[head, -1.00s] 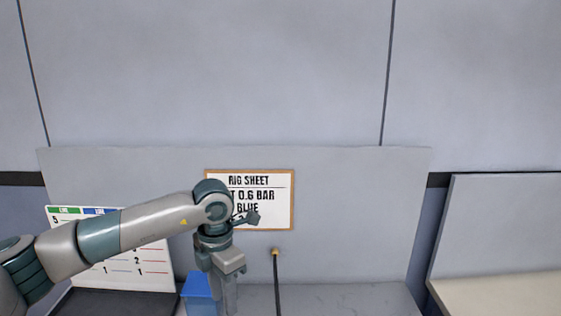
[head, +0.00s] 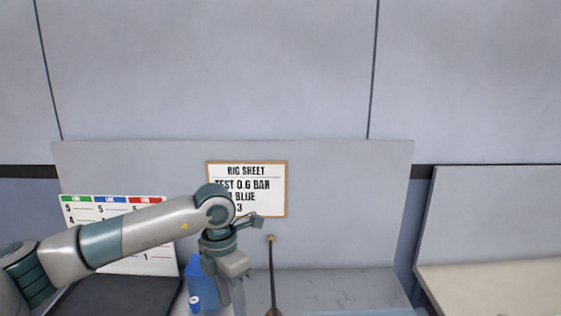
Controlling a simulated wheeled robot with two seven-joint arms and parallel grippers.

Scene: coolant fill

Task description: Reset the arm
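My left arm comes in from the left, and its wrist stands in front of the lower left of the rig sheet. My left gripper (head: 238,296) hangs below the wrist, beside a blue container (head: 195,285). Its fingers are dim and run off the lower edge, so I cannot tell whether it is open or shut. My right gripper is not in view.
The rig sheet (head: 265,190) on the grey panel reads "TEST 0.6 BAR", "BLUE" and "3", partly covered. A chart (head: 85,212) with green, blue and red headings stands left. A dark rod (head: 272,270) rises right of my gripper. The grey bench (head: 350,285) looks clear farther right.

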